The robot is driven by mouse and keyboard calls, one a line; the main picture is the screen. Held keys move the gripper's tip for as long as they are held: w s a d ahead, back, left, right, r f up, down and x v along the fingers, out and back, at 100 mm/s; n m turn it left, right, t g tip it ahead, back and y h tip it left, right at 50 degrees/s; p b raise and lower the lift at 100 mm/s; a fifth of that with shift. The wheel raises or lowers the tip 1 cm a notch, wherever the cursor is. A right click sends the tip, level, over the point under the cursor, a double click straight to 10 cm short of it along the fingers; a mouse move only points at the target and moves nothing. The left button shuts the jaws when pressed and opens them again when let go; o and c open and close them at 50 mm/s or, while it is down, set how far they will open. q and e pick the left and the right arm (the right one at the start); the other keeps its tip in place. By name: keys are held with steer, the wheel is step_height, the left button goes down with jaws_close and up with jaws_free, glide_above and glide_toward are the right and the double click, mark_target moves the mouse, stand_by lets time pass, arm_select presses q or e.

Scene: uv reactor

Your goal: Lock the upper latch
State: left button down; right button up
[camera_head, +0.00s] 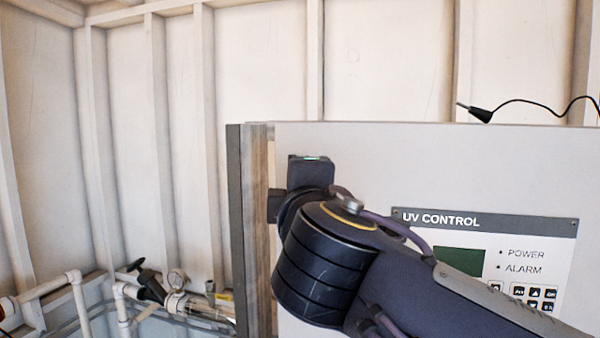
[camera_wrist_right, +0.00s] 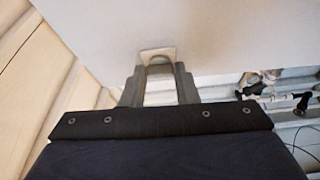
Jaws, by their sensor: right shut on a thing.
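The grey UV control cabinet (camera_head: 350,150) fills the right of the head view. My right arm reaches across its front, with my right gripper (camera_head: 274,206) at the cabinet's left edge. In the right wrist view my right gripper (camera_wrist_right: 159,74) has its two fingers closed in on the upper latch. The latch shows as a pale plate (camera_wrist_right: 157,53) on the cabinet surface with a rounded grey part between the fingertips. In the head view the latch is hidden behind my wrist, and I cannot tell whether it is locked. My left gripper is not in view.
A UV CONTROL panel (camera_head: 480,222) with a green screen is partly covered by my right forearm. A black cable with a plug (camera_head: 481,114) lies on the cabinet top. The space left of the cabinet edge is open.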

steer(key=shift+r+n+p, duration=0.1)
steer(key=shift+n+p, duration=0.2)
steer(key=shift+n, duration=0.1)
steer(key=o, duration=1)
steer(key=s+b, duration=0.2)
steer(key=s, duration=0.6)
steer(key=shift+d+b, duration=0.3)
